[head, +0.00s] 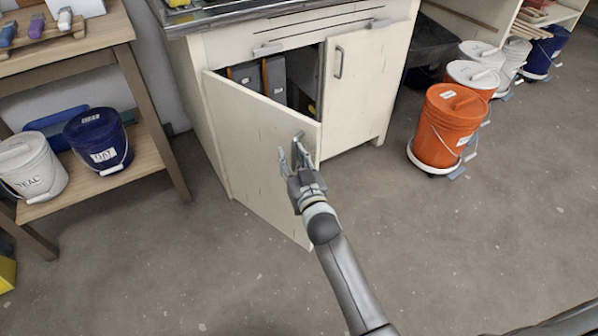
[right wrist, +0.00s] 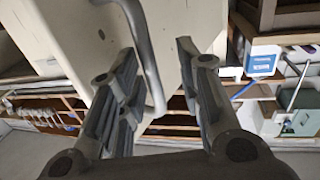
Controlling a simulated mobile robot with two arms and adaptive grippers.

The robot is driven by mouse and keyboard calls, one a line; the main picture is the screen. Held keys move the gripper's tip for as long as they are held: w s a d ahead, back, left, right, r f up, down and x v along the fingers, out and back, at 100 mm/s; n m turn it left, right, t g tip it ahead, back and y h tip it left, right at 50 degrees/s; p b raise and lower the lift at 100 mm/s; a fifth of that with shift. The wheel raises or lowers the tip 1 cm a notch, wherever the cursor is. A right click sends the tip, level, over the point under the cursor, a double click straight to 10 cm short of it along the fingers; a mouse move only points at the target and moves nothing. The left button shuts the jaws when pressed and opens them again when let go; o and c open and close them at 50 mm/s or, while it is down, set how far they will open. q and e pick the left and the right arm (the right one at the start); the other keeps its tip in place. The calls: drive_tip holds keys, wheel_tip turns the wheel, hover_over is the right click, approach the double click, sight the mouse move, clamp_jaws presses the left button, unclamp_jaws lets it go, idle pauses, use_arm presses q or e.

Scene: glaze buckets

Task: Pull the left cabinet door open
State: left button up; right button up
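The left cabinet door (head: 260,150) of the cream cabinet stands swung well out from its frame, and dark grey upright items show in the opening behind it. The right cabinet door (head: 360,85) is shut. My right gripper (head: 296,152) is at the free edge of the left door, by its handle. In the right wrist view, the metal bar handle (right wrist: 152,70) runs between the spread fingers of the right gripper (right wrist: 165,85), nearer the left finger. The fingers look apart and not closed on it; whether one touches it is unclear. My left gripper is not in view.
An orange bucket (head: 447,130) stands on the floor right of the cabinet, with more buckets behind it. A wooden shelf (head: 95,180) with a white bucket (head: 30,165) and a blue bucket (head: 98,140) stands left. The floor before the door is clear.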

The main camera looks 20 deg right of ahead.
drive_tip(key=s, duration=1.1)
drive_tip(key=shift+d, duration=0.3)
drive_tip(key=shift+s, duration=0.1)
